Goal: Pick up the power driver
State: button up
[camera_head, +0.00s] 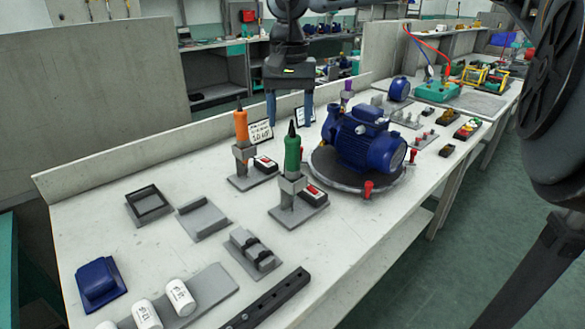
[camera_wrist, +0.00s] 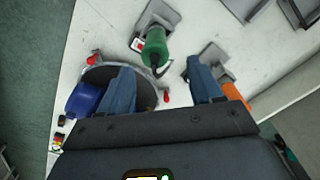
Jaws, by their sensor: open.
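A green power driver (camera_head: 292,155) stands upright in a grey holder on the bench; it also shows in the wrist view (camera_wrist: 157,50), near top middle. An orange power driver (camera_head: 241,127) stands in a similar holder to its left, and in the wrist view (camera_wrist: 234,92) it is partly hidden behind my right-hand finger. A purple-topped tool (camera_head: 346,88) stands farther back, partly hidden. My gripper (camera_head: 290,118) is open and empty, its two blue fingers pointing down above and behind the green driver. In the wrist view the fingers (camera_wrist: 160,84) are apart, with the green driver's tip between them.
A blue pump (camera_head: 368,142) sits on a round dark turntable with red knobs, right of the green driver. Small red-switch boxes (camera_head: 313,193) stand beside the holders. Grey trays (camera_head: 203,219), a blue part (camera_head: 100,283) and white cylinders (camera_head: 179,297) occupy the bench's near left.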

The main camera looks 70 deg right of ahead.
jog(key=shift+s+a+f+p, duration=0.1)
jog(key=shift+f+p, duration=0.1)
jog(key=shift+f, duration=1.05)
jog(key=shift+s+d+f+p, duration=0.1)
jog(key=shift+f+p, duration=0.05)
jog(key=shift+f, duration=1.1)
jog(key=shift+s+a+f+p, duration=0.1)
jog(key=shift+f+p, duration=0.1)
jog(key=shift+f, duration=1.05)
jog(key=c, duration=1.2)
jog(key=shift+r, duration=0.1)
notch_tip(320, 180, up, 23)
jog(key=p, duration=0.2)
send_over(293, 136)
jog(key=shift+a, duration=0.1)
